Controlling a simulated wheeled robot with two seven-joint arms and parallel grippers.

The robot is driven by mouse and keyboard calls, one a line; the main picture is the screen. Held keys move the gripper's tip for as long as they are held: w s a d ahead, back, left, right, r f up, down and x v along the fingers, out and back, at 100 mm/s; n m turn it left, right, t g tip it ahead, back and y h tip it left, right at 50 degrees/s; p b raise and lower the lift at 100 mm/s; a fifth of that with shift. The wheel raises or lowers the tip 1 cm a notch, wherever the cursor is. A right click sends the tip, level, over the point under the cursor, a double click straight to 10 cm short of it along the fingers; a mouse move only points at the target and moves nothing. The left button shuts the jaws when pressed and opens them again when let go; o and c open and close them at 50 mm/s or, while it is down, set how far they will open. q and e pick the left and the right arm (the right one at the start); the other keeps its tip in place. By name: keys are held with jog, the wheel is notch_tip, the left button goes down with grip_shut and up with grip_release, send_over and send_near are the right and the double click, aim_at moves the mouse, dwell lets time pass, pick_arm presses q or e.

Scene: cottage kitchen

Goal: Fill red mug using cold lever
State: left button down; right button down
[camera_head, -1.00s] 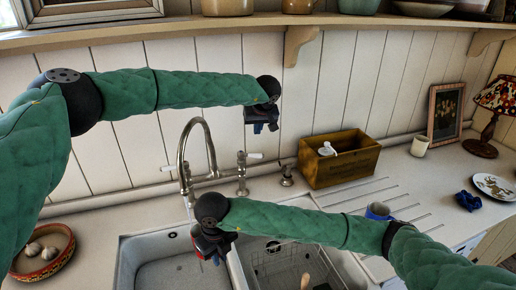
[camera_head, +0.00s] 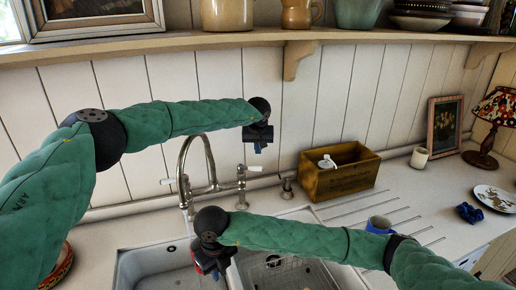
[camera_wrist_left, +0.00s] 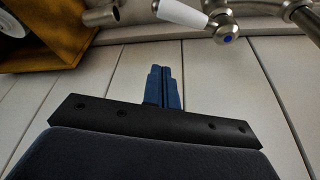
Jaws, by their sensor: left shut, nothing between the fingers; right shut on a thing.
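The tap (camera_head: 208,150) stands behind the sink with a curved spout and two white-handled levers. The cold lever (camera_head: 253,168) is the right one; a blue dot marks it in the left wrist view (camera_wrist_left: 228,40). My left gripper (camera_head: 258,149) is shut and empty, just above the cold lever and apart from it. Its closed blue fingers show in the left wrist view (camera_wrist_left: 164,88). My right gripper (camera_head: 214,272) is low over the sink, below the spout, shut on the red mug (camera_head: 203,260), mostly hidden by gripper and arm. No water flow can be made out.
A wooden box (camera_head: 338,180) stands right of the tap. A blue mug (camera_head: 379,225) is on the drainer beyond my right arm. A cream cup (camera_head: 419,158), lamp (camera_head: 496,112) and plate (camera_head: 493,198) are further right. A shelf (camera_head: 220,39) runs above.

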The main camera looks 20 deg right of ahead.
aim_at(250, 169)
pick_arm(q)
jog(key=shift+s+a+f, duration=0.25)
jog(key=shift+s+f, duration=0.45)
jog(key=shift+f, duration=0.25)
jog(key=shift+s+a+f, duration=0.25)
jog(key=shift+s+f, duration=0.4)
jog(key=shift+f, duration=0.25)
jog(key=shift+s+a+f+m, duration=0.15)
jog(key=shift+s+m, duration=0.3)
jog(key=shift+m, duration=0.25)
jog(key=shift+s+a, duration=0.1)
jog(key=shift+s, duration=0.25)
